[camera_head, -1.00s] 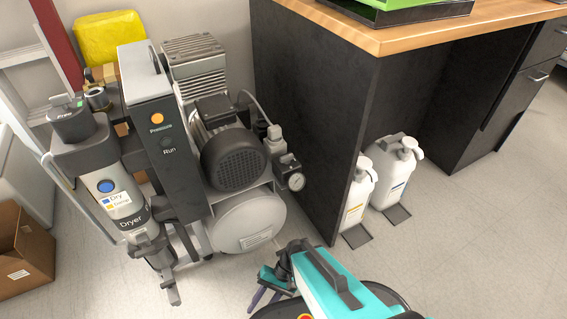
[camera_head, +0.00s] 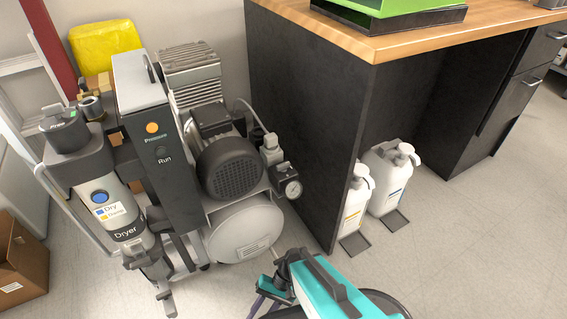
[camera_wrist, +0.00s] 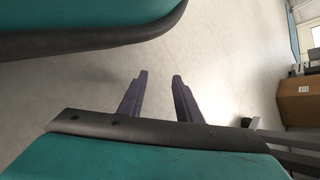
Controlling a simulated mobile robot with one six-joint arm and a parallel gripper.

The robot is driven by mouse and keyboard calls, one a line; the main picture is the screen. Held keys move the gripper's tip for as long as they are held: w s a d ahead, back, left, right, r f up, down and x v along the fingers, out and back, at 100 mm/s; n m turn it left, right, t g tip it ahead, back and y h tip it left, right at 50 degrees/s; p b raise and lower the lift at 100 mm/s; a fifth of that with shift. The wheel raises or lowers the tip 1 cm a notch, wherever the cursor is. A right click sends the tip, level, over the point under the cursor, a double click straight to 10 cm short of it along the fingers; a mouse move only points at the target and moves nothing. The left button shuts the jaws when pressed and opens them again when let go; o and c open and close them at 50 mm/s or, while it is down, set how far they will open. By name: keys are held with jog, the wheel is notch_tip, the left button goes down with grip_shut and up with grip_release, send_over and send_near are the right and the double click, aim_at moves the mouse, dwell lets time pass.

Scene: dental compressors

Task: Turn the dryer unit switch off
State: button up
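The dryer unit (camera_head: 105,200) is a grey and silver column with a "Dryer" label, at the left of the head view. It has a round blue button or indicator (camera_head: 100,197) above a "Dry" label. Its dark top knob (camera_head: 62,124) carries a small green mark with lettering too small to read surely. I cannot tell which part is the switch or its state. My gripper (camera_wrist: 158,82) shows two purple fingers apart with nothing between them in the wrist view. In the head view it is low at the centre, well right of the dryer and apart from it.
A compressor with a dark panel (camera_head: 160,180), a motor (camera_head: 230,168) and a gauge (camera_head: 292,188) stands right of the dryer. A wooden-topped bench (camera_head: 420,38), two white bottles (camera_head: 355,205) and a cardboard box (camera_head: 20,262) are nearby. Floor in front is clear.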

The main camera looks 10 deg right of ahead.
jog(key=s+d+r+n+h+p, duration=0.1)
jog(key=d+r+p, duration=0.4)
jog(key=r+p, duration=1.1)
jog(key=s+d+r+n+h+p, duration=0.1)
jog(key=d+r+h+p, duration=0.3)
jog(key=r+p, duration=1.3)
jog(key=s+d+r+n+h+p, duration=0.1)
jog(key=d+r+p, duration=0.6)
jog(key=r+p, duration=1)
jog(key=h+p, duration=0.1)
jog(key=p, duration=0.4)
jog(key=shift+n+g+h+p, duration=0.3)
jog(key=shift+h+p, duration=0.05)
jog(key=shift+h, duration=0.05)
jog(key=shift+s, duration=0.1)
